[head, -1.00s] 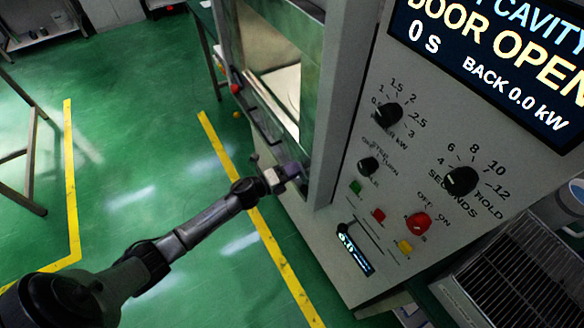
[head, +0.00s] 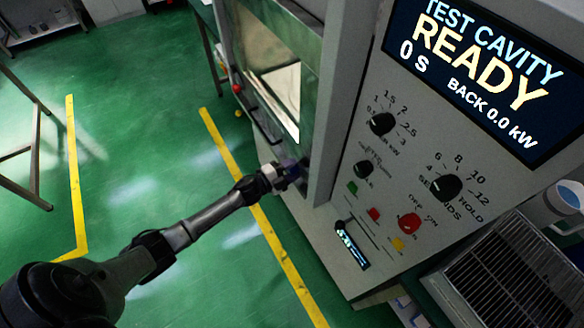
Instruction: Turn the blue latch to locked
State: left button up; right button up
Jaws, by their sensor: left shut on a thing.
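My left gripper (head: 286,175) is at the lower front edge of the generator's test cavity, next to the cavity door (head: 266,70). It is shut on a small dark bluish part, the blue latch (head: 294,169), which is mostly hidden by the fingers. How far the latch is turned cannot be made out. The display (head: 480,75) on the control panel reads "TEST CAVITY READY", "0 S" and "BACK 0.0 kW". My right gripper does not show.
The panel carries black knobs (head: 446,187), a red knob (head: 409,223) and small coloured buttons right of my gripper. A grilled metal unit (head: 510,278) stands at the lower right. The green floor (head: 150,130) at left is open, with yellow lines.

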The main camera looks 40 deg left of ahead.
pick_arm(q)
jog(key=shift+n, duration=0.3)
dwell(0.4)
jog(key=o, duration=0.9)
jog(key=shift+c, duration=0.2)
jog(key=v, duration=1.4)
jog(key=shift+p, duration=0.45)
jog(key=shift+w, duration=0.1)
jog(key=shift+d, duration=0.1)
